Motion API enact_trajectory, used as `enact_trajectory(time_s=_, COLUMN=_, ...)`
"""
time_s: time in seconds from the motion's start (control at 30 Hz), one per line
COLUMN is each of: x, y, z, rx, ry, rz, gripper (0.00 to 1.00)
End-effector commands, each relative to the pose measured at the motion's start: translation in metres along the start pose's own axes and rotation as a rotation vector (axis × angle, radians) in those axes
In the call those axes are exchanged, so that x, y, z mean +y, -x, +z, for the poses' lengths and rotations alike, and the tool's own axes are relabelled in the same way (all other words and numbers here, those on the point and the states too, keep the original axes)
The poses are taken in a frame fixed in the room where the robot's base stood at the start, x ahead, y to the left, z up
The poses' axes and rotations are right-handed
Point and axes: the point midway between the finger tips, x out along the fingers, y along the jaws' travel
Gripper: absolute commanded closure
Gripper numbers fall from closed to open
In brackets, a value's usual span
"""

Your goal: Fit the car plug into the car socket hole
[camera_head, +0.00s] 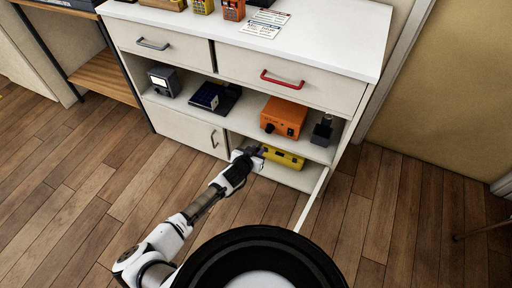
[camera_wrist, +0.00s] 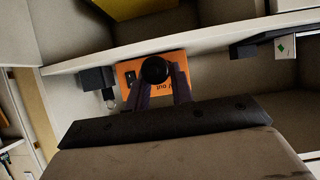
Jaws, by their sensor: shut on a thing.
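My gripper (camera_head: 254,154) is in front of the cabinet's right side, level with the lower opening. In the wrist view its two dark fingers (camera_wrist: 162,90) are shut on a black round-ended piece (camera_wrist: 155,70), which looks like the car plug. In the head view the plug is too small to make out clearly. Beyond it, an orange box (camera_head: 284,117) stands on the middle shelf, with dark round features on its front face. It also shows in the wrist view (camera_wrist: 128,68), partly hidden by the plug and fingers. I cannot tell which feature is the car socket hole.
A yellow device (camera_head: 284,158) lies on the lower shelf near my gripper. A black stand (camera_head: 322,131) is right of the orange box; a dark blue device (camera_head: 215,97) and grey box (camera_head: 164,80) are left. An open white door panel (camera_head: 311,202) juts out at lower right.

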Motion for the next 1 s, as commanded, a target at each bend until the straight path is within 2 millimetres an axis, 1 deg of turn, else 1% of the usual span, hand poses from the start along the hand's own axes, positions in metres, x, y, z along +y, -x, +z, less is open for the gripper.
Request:
enact_trajectory(time_s=0.47, x=-0.001, y=0.002, z=-0.001, rx=-0.001, ry=0.006, rz=0.002, gripper=0.99)
enact_trajectory(time_s=0.57, x=-0.001, y=-0.007, z=-0.001, rx=-0.001, ry=0.003, rz=0.003, gripper=0.99)
enact_trajectory(time_s=1.0, x=0.000, y=-0.042, z=-0.021, rx=-0.001, ry=0.002, rz=0.004, gripper=0.99)
